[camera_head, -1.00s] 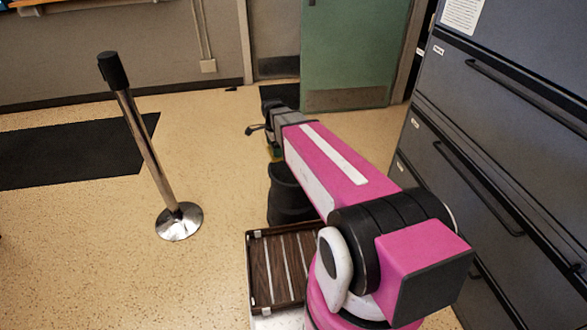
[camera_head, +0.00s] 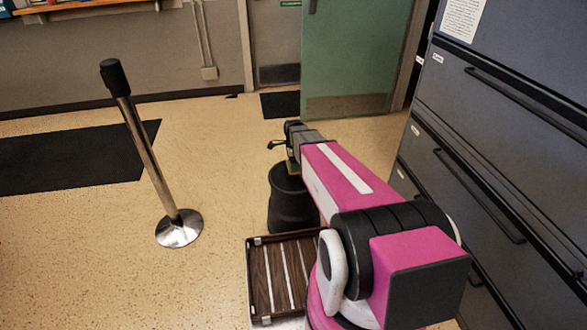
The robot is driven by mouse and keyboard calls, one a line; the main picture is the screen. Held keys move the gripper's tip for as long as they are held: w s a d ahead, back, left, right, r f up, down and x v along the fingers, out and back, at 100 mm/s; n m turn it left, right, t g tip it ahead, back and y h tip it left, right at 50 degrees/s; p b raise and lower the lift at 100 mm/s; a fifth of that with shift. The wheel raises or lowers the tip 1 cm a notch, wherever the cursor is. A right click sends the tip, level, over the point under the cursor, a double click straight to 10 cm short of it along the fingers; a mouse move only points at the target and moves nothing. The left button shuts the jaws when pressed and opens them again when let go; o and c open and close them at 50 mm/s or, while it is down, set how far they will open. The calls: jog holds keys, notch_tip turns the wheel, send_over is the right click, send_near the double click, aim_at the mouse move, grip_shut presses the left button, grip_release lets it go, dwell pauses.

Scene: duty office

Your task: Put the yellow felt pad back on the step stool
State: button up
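My gripper (camera_head: 292,150) is at the far end of my outstretched arm, just above the rear part of a black round stool (camera_head: 292,212), which looks like the step stool. A small yellow patch, the felt pad (camera_head: 293,169), shows under the gripper's end, close above the stool's top. The pad has moved along with the gripper, so the fingers appear shut on it. The fingers and most of the pad are hidden or too small to see clearly. I cannot tell whether the pad touches the stool.
A brown slatted tray (camera_head: 263,285) lies in front of the stool. A chrome post (camera_head: 155,165) with a round base stands to the left, near a dark mat (camera_head: 70,155). Grey drawer cabinets (camera_head: 490,150) rise close on the right. Floor between post and stool is clear.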

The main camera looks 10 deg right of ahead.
jog(key=shift+d+f, duration=0.1)
jog(key=shift+f, duration=2)
jog(key=shift+f, duration=0.1)
jog(key=o, duration=0.8)
jog(key=shift+o, duration=0.2)
